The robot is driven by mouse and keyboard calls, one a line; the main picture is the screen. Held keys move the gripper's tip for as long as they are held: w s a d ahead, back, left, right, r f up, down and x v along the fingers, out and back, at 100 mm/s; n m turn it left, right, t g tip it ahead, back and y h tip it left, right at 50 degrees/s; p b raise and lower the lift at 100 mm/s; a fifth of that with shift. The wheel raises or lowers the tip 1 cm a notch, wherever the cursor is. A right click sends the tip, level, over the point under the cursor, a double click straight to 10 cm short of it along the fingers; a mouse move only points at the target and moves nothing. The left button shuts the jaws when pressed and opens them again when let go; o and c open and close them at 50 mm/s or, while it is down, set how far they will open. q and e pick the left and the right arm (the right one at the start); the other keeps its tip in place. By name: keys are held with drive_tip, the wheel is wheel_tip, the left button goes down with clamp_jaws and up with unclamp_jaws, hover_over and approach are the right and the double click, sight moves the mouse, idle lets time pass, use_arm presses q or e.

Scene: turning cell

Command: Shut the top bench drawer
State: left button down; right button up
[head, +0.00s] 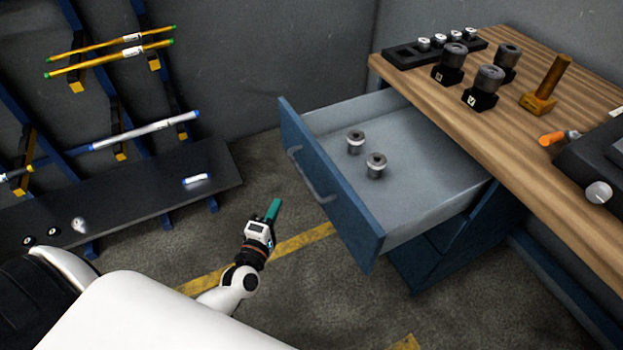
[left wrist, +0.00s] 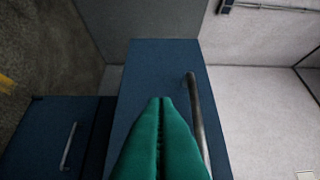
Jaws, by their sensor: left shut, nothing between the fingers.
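The top bench drawer (head: 420,165) is pulled out from under the wooden bench top, and its grey inside is exposed. Its blue front (head: 338,195) carries a grey bar handle (head: 309,177). My left gripper (head: 273,209) is shut and empty, with teal fingers, to the left of the drawer front in the head view. In the left wrist view its shut fingers (left wrist: 160,135) point at the blue drawer front (left wrist: 150,65), beside the handle (left wrist: 196,110). I cannot tell whether they touch it. My right gripper is not in view.
Two metal cylinders (head: 376,165) stand in the drawer. The wooden bench (head: 520,130) holds black-based parts (head: 488,85), a wooden block with a post (head: 545,85) and an orange-handled tool (head: 553,137). A rack with rods (head: 110,55) and a dark shelf (head: 130,190) stand at left.

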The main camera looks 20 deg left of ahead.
use_arm(q)
approach(307, 167)
drive_tip(key=w+a, duration=0.3)
drive_tip(key=shift+w+d+f+p, duration=0.1)
drive_tip(key=shift+w+d+p, duration=0.1)
drive_tip(key=shift+w+d, duration=0.45)
drive_tip(key=shift+w+d+f+p, duration=0.15)
drive_tip(key=shift+w+d, duration=0.25)
drive_tip(key=shift+w, duration=0.4)
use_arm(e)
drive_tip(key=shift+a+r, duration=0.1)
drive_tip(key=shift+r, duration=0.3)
use_arm(q)
drive_tip(key=shift+w+d+r, duration=0.1)
